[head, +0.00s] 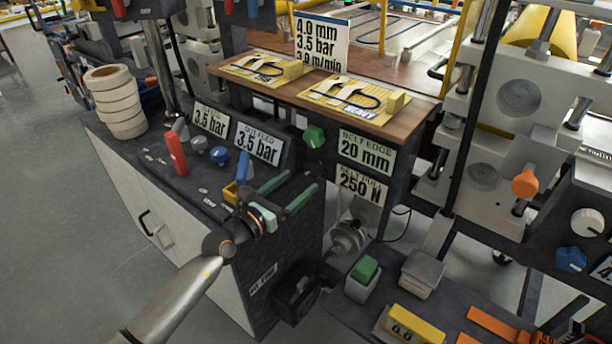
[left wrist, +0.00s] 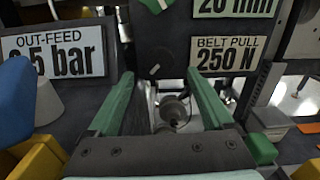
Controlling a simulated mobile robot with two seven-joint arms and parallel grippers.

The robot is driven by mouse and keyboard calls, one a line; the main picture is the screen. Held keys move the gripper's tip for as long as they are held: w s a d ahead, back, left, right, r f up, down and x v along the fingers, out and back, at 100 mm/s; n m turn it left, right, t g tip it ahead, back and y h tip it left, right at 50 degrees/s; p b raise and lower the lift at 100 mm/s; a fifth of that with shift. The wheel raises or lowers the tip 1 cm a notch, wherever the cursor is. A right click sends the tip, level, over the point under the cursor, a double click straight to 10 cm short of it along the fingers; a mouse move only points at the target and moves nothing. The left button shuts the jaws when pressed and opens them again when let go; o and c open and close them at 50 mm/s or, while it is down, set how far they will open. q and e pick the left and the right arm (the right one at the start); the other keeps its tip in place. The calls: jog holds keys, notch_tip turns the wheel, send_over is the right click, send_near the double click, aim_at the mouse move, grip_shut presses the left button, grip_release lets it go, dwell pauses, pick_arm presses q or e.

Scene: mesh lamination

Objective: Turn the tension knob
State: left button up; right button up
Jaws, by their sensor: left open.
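A dark round knob with a pale pointer line (left wrist: 154,68) sits left of the BELT PULL 250 N plate (left wrist: 228,56) in the left wrist view; it looks like the tension knob. In the head view the same plate (head: 361,186) shows, and the knob is hard to make out behind the fingers. My left gripper (head: 302,180) is open, its green fingers pointing at the panel. In the left wrist view the gripper (left wrist: 160,74) has its fingertips on either side of the knob, seemingly short of it. Nothing is between the fingers. My right gripper is not in view.
A green knob (head: 314,136) sits just above, beside the BELT EDGE plate (head: 366,153). A red lever (head: 176,153) and a blue lever (head: 242,166) stand on the console to the left. A metal round fitting (head: 349,237) is below the panel.

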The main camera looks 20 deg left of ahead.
aim_at(310, 172)
pick_arm(q)
jog(key=x, duration=0.3)
jog(key=shift+w+d, duration=0.1)
jog(key=shift+w, duration=0.2)
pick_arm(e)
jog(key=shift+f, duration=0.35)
pick_arm(q)
jog(key=shift+w+d+b, duration=0.15)
jog(key=shift+w+b, duration=0.15)
jog(key=shift+w, duration=0.1)
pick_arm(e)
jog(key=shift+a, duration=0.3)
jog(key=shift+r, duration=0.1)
pick_arm(q)
grip_shut()
jog(key=shift+m+p, duration=0.3)
jog(key=shift+m, duration=1.4)
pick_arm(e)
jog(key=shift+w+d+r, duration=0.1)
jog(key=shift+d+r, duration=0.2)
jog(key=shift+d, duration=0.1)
